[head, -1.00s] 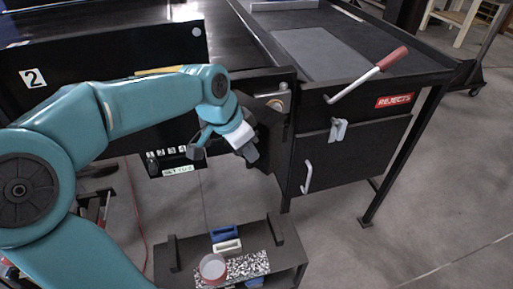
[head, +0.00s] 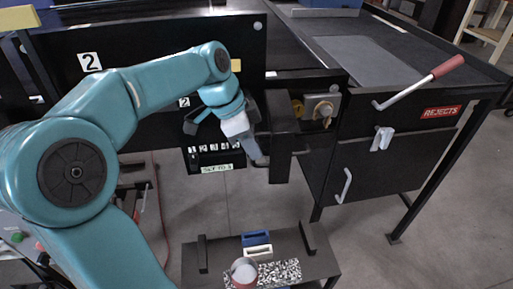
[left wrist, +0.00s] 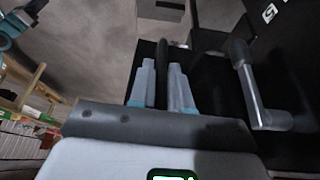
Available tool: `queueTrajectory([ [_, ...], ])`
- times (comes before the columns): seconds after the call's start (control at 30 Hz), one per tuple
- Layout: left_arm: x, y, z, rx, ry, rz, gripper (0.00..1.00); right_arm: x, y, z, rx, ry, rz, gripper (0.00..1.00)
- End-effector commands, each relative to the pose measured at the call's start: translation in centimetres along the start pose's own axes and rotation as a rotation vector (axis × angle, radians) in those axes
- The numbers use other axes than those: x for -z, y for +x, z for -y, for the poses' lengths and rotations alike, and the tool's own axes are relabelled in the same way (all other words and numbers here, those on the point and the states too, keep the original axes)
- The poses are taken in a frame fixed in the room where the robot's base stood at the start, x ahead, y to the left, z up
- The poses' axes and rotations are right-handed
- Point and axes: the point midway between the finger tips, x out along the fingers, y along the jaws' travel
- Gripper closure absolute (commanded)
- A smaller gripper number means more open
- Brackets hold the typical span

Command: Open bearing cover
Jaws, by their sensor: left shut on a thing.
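The black bearing cover (head: 284,150) stands swung out from the front of the conveyor frame in the head view. Right of it an opening shows the bearing (head: 321,107), a grey block with brass-coloured parts. My left gripper (head: 258,150) is at the cover's left side. In the left wrist view its two fingers (left wrist: 163,88) are closed around a dark upright bar (left wrist: 163,58), which appears to be the cover's handle. Where the fingers meet it is hidden in the head view. My right gripper is not in view.
A red-gripped lever (head: 425,82) and a white-handled REJECTS door (head: 372,175) are to the right. Floor is clear at the lower right.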

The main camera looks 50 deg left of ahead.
Motion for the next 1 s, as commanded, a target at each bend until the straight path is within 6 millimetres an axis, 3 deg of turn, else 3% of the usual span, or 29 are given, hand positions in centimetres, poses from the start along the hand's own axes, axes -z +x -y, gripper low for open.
queueTrajectory([
  [0.57, -0.36, -0.30, 0.38, 0.007, -0.001, -0.004, 1.00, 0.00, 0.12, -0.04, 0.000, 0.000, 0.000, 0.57],
  [0.6, -0.39, -0.31, 0.37, 0.006, -0.001, -0.004, 0.70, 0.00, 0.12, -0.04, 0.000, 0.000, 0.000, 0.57],
  [0.63, -0.40, -0.31, 0.37, 0.006, -0.001, -0.004, 0.62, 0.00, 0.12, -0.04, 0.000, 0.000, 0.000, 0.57],
  [1.0, -0.49, -0.91, 0.36, 0.005, -0.001, -0.003, 0.62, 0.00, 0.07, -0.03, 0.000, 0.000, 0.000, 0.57],
])
